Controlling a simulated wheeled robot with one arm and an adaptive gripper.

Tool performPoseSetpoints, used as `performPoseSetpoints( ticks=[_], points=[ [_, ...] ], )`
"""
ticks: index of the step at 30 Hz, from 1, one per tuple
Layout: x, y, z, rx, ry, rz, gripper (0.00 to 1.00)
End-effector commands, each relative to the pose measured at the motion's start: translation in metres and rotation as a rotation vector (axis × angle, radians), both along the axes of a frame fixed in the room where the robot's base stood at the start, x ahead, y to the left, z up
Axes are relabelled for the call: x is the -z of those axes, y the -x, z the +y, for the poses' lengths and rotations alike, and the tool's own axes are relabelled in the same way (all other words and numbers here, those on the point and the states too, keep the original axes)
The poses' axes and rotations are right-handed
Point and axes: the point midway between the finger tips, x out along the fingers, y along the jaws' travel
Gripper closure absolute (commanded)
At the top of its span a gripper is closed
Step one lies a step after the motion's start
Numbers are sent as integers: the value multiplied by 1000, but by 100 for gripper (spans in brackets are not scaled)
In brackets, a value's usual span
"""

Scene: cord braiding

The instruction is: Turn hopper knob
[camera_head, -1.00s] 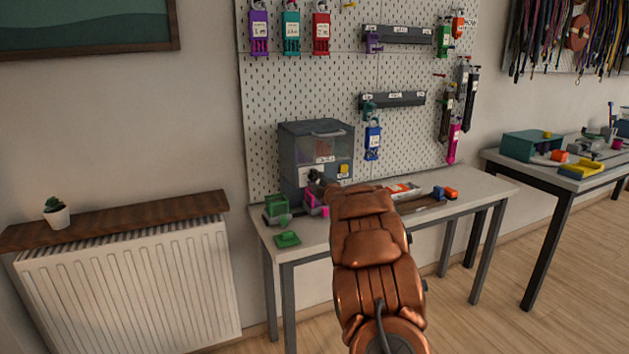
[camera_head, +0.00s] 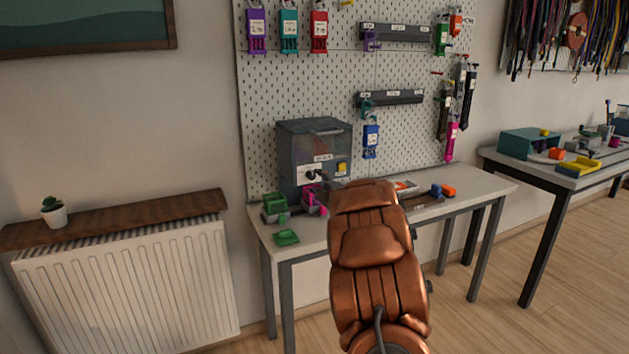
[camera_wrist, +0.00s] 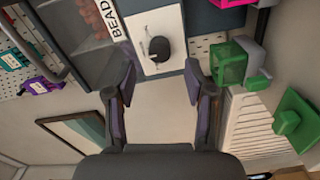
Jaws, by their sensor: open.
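The hopper (camera_head: 300,150) is a grey box with a clear window, standing on the table at the pegboard. Its white front plate (camera_wrist: 150,22) carries a dark round knob (camera_wrist: 159,47) with a short lever-like mark beside it. In the head view the dark knob (camera_head: 312,175) shows on the plate, left of my arm. My gripper (camera_wrist: 160,72) is open and empty in the wrist view. Its two fingers stand apart, one to each side of the knob's line, with the knob just beyond the tips. I cannot tell whether anything touches. My arm mostly hides the gripper in the head view.
A radiator (camera_head: 130,280) stands to the left. Tools hang on the pegboard (camera_head: 330,90). A second table (camera_head: 560,170) is at right.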

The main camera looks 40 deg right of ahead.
Motion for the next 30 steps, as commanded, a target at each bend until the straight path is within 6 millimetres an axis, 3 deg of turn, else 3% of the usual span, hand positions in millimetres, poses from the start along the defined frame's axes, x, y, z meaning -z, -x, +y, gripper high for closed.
performPoseSetpoints(
  ticks=[15,30],
  points=[
    [-1,62,21,1,0,-1,46],
    [1,72,25,1,-1,1,46]
  ],
)
